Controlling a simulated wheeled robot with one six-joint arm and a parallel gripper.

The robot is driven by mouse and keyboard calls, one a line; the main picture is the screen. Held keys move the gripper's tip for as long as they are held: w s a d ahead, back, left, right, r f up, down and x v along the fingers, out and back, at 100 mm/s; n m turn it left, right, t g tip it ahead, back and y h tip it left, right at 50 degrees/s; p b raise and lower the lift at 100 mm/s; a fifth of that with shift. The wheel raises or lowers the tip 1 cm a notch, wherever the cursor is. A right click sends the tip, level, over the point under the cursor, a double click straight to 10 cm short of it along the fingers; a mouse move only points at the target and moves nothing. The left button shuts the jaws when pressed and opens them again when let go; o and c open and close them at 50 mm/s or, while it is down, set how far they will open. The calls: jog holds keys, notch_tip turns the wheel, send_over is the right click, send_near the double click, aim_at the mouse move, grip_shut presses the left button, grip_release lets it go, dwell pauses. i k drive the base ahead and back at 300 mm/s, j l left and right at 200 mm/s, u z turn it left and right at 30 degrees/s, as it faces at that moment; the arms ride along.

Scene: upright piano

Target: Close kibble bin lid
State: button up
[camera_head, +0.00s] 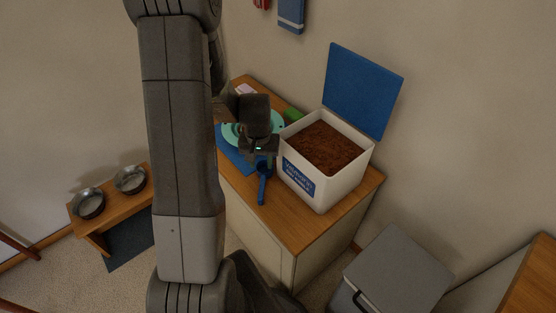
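The kibble bin (331,183) is a white box with a blue label on its front, standing on a wooden-topped cabinet. It is full of brown kibble (327,148). Its blue lid (362,88) stands open, upright and leaning slightly back at the bin's rear edge. My gripper (264,155) is just left of the bin, low over the cabinet top and well below the lid. A blue scoop (263,180) is directly beneath or at the fingertips. I cannot tell whether the fingers touch it, and their opening is hidden.
A teal round dish (232,133) and a blue mat (235,157) lie left of the bin, with a green item (293,115) behind. The cabinet top (310,232) is bare in front. A grey-lidded container (398,268) stands right. Metal bowls (130,179) sit on a low bench.

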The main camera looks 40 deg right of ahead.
aim_at(364, 93)
jog(key=j+z, duration=0.1)
jog(key=z, duration=0.4)
jog(key=k+j+z, duration=0.1)
jog(key=z, duration=0.4)
jog(key=i+l+z, duration=0.15)
jog(key=z, duration=0.85)
